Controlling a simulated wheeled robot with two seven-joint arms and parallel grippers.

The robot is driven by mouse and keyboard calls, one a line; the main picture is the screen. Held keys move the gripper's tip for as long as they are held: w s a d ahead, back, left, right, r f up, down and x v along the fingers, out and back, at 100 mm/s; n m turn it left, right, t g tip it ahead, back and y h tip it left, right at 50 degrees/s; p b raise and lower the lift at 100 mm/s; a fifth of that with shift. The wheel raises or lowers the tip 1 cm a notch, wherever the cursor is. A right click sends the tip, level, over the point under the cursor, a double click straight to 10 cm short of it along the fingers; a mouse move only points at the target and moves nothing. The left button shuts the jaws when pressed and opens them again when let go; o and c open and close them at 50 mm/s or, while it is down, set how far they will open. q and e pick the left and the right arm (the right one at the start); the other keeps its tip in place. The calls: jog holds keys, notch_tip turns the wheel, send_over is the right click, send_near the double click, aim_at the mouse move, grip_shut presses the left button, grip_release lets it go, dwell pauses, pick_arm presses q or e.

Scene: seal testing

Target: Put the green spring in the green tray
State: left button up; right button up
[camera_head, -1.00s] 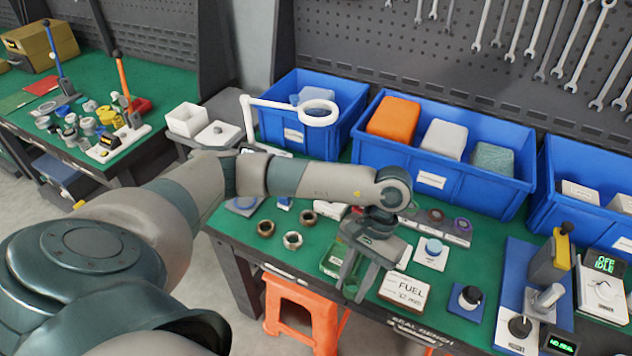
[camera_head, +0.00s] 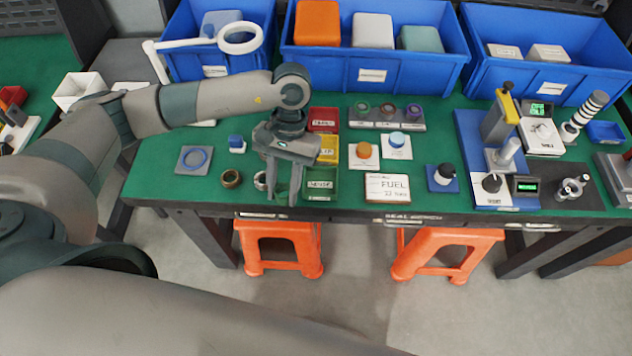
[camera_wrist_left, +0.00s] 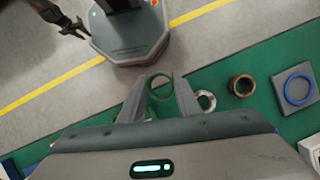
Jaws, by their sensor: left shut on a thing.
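My left gripper (camera_head: 281,196) is shut on the green spring (camera_wrist_left: 160,87), a thin green ring between its fingertips in the left wrist view. The spring is hard to make out in the head view. The green tray (camera_head: 321,184) is the front box of a short column of small trays, just right of the gripper's fingers in the head view. My right gripper (camera_wrist_left: 72,24) shows small and dark at the top left of the left wrist view, away from the table, its fingers apart.
A brown ring (camera_head: 230,178) and a silver ring (camera_head: 260,180) lie left of the fingers. Yellow (camera_head: 328,150) and red (camera_head: 323,119) trays stand behind the green one. A FUEL card (camera_head: 387,187) lies to its right. Blue bins (camera_head: 372,75) line the back.

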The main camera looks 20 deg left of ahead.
jog(key=shift+d, duration=0.2)
jog(key=o, duration=0.5)
jog(key=shift+d, duration=0.15)
pick_arm(q)
jog(key=shift+w+d, duration=0.2)
jog(key=w+d+r+n+t+h+b, duration=0.1)
jog(key=w+d+r+n+t+h, duration=0.1)
jog(key=w+d+n, duration=0.5)
jog(key=w+d+r+n+t+h+b, duration=0.1)
jog(key=w+d+r+n, duration=0.4)
jog(key=n, duration=0.9)
jog(key=shift+w+d+r+t+h+b, duration=0.15)
jog(key=shift+w+d+t+h+b, duration=0.4)
jog(key=shift+w+d+t, duration=1.05)
pick_arm(e)
jog(key=shift+o, duration=0.2)
jog(key=shift+t, duration=0.5)
jog(key=shift+w+a+f, duration=0.35)
jog(key=shift+w, duration=0.3)
jog(key=shift+w+a+f, duration=0.3)
jog(key=shift+w, duration=0.35)
jog(key=shift+w+a+f, duration=0.35)
jog(key=shift+w, duration=0.3)
pick_arm(q)
jog(key=shift+w+a+g, duration=0.3)
jog(key=shift+w+a, duration=0.05)
jog(key=shift+a, duration=0.25)
